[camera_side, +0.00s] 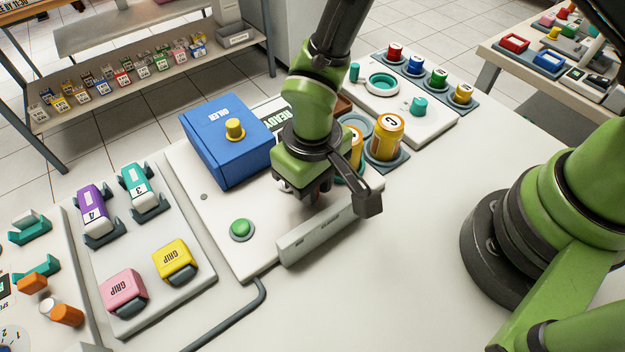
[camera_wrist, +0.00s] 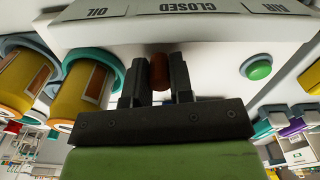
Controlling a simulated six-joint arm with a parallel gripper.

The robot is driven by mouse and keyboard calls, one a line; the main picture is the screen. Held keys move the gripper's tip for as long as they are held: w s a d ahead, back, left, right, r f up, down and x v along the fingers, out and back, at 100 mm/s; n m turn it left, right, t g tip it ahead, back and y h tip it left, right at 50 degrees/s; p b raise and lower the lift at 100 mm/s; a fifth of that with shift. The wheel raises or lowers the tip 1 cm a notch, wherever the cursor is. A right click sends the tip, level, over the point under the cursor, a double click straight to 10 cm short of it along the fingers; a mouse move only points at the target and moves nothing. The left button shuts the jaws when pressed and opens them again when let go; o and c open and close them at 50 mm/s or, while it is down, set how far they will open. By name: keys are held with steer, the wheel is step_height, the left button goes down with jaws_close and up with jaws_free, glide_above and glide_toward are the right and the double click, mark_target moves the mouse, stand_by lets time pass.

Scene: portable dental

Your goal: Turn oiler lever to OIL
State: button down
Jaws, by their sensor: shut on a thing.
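The blue oiler box (camera_side: 228,138), marked OILER with a yellow knob on top, sits on a white base plate. My gripper (camera_side: 308,193) is low over this plate, right of the box and behind a raised white strip (camera_side: 318,232). In the wrist view, my gripper (camera_wrist: 158,85) is shut on the red-brown lever (camera_wrist: 159,70). The label panel (camera_wrist: 140,32) reads OIL, CLOSED and AIR, upside down, with OIL at left. The lever stands between OIL and CLOSED, nearer CLOSED. The lever's base is hidden, as is the lever in the side view.
A green button (camera_side: 241,229) is on the plate. Orange-and-yellow canisters (camera_side: 386,137) stand close beside my gripper. A pad with purple, teal, pink and yellow grips (camera_side: 172,260) lies at left. The white table (camera_side: 400,270) is clear in front.

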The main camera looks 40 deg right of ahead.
steer(key=shift+w+d+n, duration=0.1)
steer(key=shift+d+n, duration=0.15)
steer(key=shift+n, duration=0.45)
steer(key=c, duration=1)
jaws_free()
steer(key=shift+r, duration=0.1)
step_height(320, 180, up, 10)
steer(key=shift+f, duration=0.1)
